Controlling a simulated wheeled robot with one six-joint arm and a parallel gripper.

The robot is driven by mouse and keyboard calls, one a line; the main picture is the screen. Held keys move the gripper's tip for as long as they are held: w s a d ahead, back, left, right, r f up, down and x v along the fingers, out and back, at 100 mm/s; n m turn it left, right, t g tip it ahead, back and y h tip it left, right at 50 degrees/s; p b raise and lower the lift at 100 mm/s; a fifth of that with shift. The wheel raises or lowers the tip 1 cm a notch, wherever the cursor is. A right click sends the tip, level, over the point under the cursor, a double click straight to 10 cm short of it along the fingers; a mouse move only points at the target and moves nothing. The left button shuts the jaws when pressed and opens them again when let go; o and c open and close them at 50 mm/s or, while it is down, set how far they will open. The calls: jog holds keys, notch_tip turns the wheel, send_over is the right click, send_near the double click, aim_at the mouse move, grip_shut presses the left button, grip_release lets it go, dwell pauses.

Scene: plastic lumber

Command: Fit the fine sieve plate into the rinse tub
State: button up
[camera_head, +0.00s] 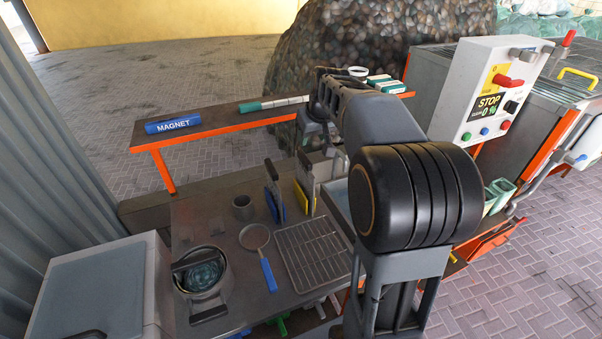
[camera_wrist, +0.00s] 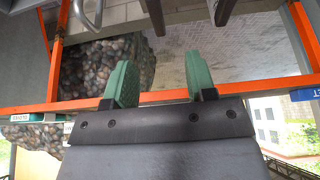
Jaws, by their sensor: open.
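Upright plates stand on the steel bench in the head view: a grey one with a blue part (camera_head: 272,190) and a grey one with a yellow part (camera_head: 304,187). I cannot tell which is the fine sieve plate. A tub with a pale blue inside (camera_head: 338,193) shows to their right, mostly hidden by my arm; it may be the rinse tub. My gripper (camera_wrist: 160,84) shows in the wrist view with its green fingertips apart and nothing between them. In the head view its fingertips are hidden behind my arm. It is away from the plates, above the orange-framed table area.
The bench also holds a wire rack (camera_head: 312,252), a small strainer with a blue handle (camera_head: 256,240), a cup (camera_head: 243,207) and a steel pot (camera_head: 204,282). Behind stands an orange-framed table (camera_head: 225,128) with a blue magnet bar (camera_head: 172,123). A control box (camera_head: 490,90) stands right.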

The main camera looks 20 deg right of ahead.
send_over(305, 157)
jog(key=s, duration=0.3)
jog(key=f, duration=0.4)
jog(key=f+p, duration=0.1)
jog(key=f, duration=0.2)
jog(key=shift+w, duration=0.25)
jog(key=shift+p+x, duration=0.85)
jog(key=shift+x, duration=2)
jog(key=shift+w, duration=0.1)
jog(key=shift+r, duration=0.1)
jog(key=shift+c, duration=0.2)
grip_shut()
